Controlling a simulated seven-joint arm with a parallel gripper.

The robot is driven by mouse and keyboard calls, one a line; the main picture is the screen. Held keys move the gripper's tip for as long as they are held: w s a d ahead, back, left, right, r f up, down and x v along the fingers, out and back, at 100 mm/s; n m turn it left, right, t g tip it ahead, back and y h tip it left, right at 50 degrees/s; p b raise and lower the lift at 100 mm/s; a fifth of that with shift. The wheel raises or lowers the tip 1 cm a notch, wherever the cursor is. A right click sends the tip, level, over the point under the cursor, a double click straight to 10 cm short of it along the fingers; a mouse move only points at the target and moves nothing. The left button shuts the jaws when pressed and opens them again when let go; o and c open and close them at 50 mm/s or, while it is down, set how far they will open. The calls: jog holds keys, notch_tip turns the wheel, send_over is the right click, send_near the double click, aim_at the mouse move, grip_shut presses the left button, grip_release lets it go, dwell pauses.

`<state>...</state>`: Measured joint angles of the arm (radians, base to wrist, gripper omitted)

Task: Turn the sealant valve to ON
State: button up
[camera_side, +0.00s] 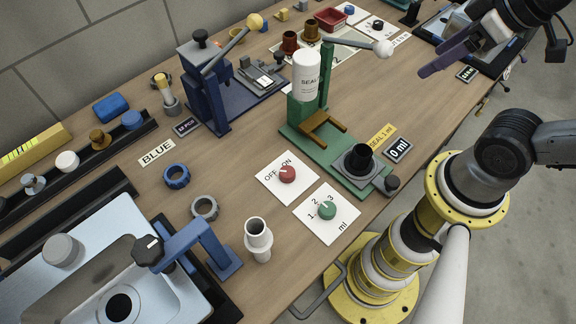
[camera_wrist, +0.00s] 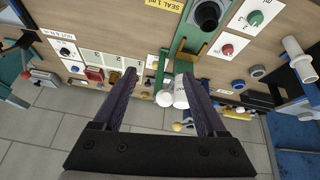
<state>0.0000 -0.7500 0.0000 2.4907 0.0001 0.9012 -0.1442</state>
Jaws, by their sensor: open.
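The sealant valve is a red knob (camera_side: 287,174) on a white plate (camera_side: 270,186) marked OFF and ON. Its pale pointer mark seems to face the OFF side, but it is too small to be sure. The red knob also shows in the wrist view (camera_wrist: 228,50), right of my fingers. My gripper (camera_wrist: 159,75) is open and empty, its two purple fingers apart. In the side view my gripper (camera_side: 446,62) is raised at the upper right, well away from the knob.
A green stand (camera_side: 310,150) with a white sealant bottle (camera_side: 305,78) and a lever stands behind the knob. A green dial (camera_side: 327,210) sits close in front. A grey-white pipe fitting (camera_side: 257,240) and blue ring (camera_side: 176,176) are nearby. A blue press (camera_side: 205,90) stands further back.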

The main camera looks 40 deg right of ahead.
jog(key=w+n, duration=0.1)
jog(key=n, duration=0.1)
jog(key=w+a+r+n, duration=0.1)
jog(key=w+n, duration=0.1)
jog(key=w+a+r+n, duration=0.1)
jog(key=w+n, duration=0.1)
jog(key=shift+w+a+r+g+y, duration=0.15)
jog(key=shift+w+r+g+y, duration=0.1)
jog(key=shift+g+y, duration=0.05)
jog(key=n+g, duration=0.5)
jog(key=n, duration=0.7)
send_over(288, 170)
notch_tip(288, 170, down, 13)
notch_tip(288, 170, down, 13)
jog(key=shift+f, duration=0.1)
grip_shut()
